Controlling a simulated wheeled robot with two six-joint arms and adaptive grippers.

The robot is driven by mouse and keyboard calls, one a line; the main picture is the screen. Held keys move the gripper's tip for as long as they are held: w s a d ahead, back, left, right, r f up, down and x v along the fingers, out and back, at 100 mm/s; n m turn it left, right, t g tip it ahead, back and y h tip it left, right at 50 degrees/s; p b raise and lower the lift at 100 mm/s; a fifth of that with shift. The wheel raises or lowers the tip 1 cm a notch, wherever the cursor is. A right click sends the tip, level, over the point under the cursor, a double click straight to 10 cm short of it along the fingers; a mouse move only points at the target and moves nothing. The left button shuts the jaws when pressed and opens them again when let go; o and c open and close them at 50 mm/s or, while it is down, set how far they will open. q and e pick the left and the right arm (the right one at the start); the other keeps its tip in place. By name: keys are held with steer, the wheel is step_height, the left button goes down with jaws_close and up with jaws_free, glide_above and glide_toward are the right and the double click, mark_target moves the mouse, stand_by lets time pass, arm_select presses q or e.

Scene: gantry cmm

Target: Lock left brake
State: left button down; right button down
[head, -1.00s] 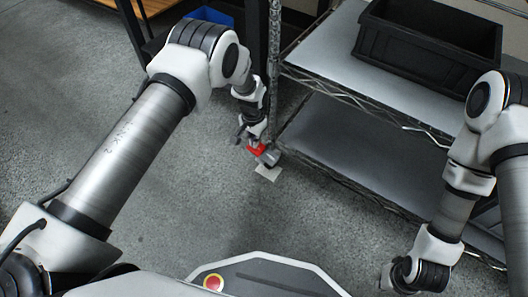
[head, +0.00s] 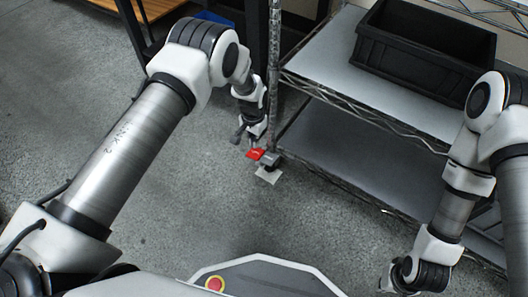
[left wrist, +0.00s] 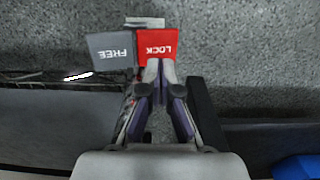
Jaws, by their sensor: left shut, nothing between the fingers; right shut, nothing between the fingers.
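The caster brake has a red pedal marked LOCK (left wrist: 158,46) and a grey pedal marked FREE (left wrist: 112,52), side by side in the left wrist view. In the head view the red pedal (head: 256,154) sits low at the foot of the shelf post, beside the grey caster (head: 271,160). My left gripper (left wrist: 157,68) is shut and empty, with its fingertips at the near edge of the red pedal. I cannot tell whether they touch it. It also shows in the head view (head: 251,143).
A wire shelf rack (head: 330,150) stands on the right, with a black crate (head: 425,50) on its upper shelf. A pale plate (head: 268,175) lies under the caster. A blue bin (head: 215,17) is behind my left arm. Open floor (head: 190,215) lies in front.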

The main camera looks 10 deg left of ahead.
mark_target(255, 152)
arm_select(q)
step_height(255, 152, up, 5)
steer(key=p, duration=0.3)
steer(key=shift+r+p, duration=0.2)
steer(key=shift+p, duration=0.2)
stand_by(0.5)
